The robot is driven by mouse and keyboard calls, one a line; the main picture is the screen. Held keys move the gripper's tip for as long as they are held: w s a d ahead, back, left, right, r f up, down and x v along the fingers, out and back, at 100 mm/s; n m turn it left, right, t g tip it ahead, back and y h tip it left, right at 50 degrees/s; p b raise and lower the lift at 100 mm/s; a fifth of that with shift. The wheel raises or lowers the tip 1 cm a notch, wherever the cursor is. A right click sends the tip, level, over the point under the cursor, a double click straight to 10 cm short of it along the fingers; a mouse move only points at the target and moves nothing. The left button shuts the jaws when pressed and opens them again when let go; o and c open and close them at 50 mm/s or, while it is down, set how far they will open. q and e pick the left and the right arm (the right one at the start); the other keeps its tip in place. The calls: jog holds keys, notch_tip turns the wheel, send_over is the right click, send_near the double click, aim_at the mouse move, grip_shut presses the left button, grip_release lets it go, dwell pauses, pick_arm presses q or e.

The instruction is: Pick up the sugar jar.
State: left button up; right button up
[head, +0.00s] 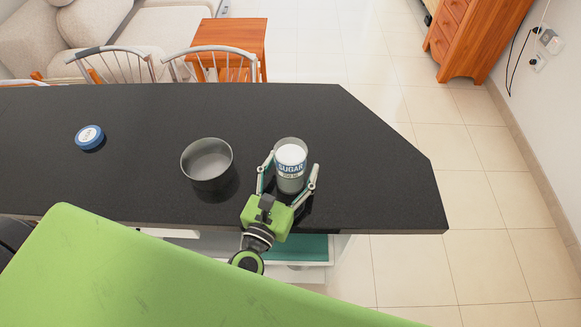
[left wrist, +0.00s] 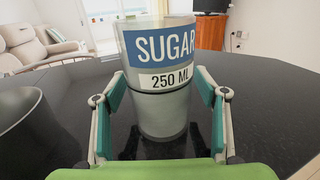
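The sugar jar (head: 290,172) stands upright on the black counter, clear with white contents and a blue "SUGAR 250 ML" label. My left gripper (head: 287,172) reaches in from the near side with one finger on each side of the jar. In the left wrist view its fingers (left wrist: 160,90) are spread, with small gaps between the pads and the jar's sides. My right gripper is not in view.
A dark grey pot (head: 208,163) stands just left of the jar; its side shows in the left wrist view (left wrist: 24,135). A small round blue-and-white item (head: 90,137) lies farther left. The counter (head: 370,160) is clear right of the jar. Chairs (head: 112,66) stand behind it.

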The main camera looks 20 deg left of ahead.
aim_at(295, 151)
pick_arm(q)
jog(key=c, duration=1.2)
jog(key=shift+c, duration=0.2)
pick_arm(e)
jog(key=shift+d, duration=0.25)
pick_arm(q)
jog(key=shift+r, duration=0.15)
jog(key=shift+r+p, duration=0.35)
jog(key=shift+r, duration=0.95)
jog(key=shift+s+r, duration=0.1)
jog(key=shift+r, duration=0.2)
jog(key=s+a+r, duration=0.2)
jog(key=s+r, duration=0.7)
jog(key=s, duration=0.4)
jog(key=shift+a+r+b, duration=0.2)
jog(key=shift+a+b, duration=0.2)
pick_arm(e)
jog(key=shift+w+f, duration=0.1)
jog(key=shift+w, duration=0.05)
